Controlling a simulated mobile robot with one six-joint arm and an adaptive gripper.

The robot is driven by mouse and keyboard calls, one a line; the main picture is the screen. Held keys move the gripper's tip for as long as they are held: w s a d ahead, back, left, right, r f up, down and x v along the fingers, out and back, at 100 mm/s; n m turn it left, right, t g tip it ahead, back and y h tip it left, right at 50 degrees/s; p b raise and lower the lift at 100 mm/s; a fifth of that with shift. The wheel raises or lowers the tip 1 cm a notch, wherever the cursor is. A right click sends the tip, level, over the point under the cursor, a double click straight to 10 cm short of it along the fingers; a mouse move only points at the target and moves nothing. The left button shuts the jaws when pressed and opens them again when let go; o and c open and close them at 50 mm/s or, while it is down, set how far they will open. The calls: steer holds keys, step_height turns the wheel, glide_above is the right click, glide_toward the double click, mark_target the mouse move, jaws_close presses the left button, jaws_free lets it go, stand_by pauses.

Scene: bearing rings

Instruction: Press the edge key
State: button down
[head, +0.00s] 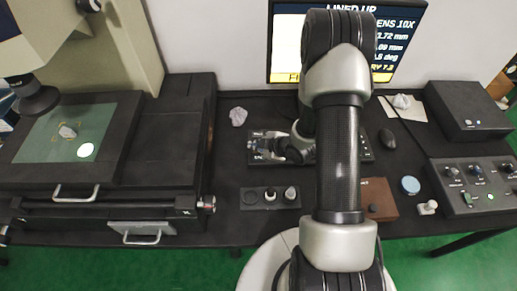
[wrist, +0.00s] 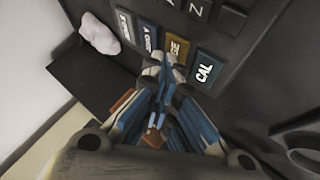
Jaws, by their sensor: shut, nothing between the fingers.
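The edge key (wrist: 178,48) is a brown-yellow key in the wrist view, and only the end "GE" of its label shows. It sits between a blue key (wrist: 149,36) and a teal key marked CAL (wrist: 204,70). My gripper (wrist: 163,74) is shut and empty, with its fingertips at the near edge of the edge key, covering part of it. I cannot tell whether they touch it. In the head view my gripper (head: 268,151) is over the left end of the black key panel (head: 255,158), and the key itself cannot be made out.
A crumpled pale lump (wrist: 99,33) lies beside the panel. A monitor (head: 288,77) reading "LINED UP" stands behind. A small dark tray (head: 258,203) lies in front.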

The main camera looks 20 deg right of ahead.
steer(key=shift+r+p, duration=0.4)
steer(key=shift+r, duration=0.25)
steer(key=shift+r+p, duration=1.75)
steer(key=shift+r, duration=0.75)
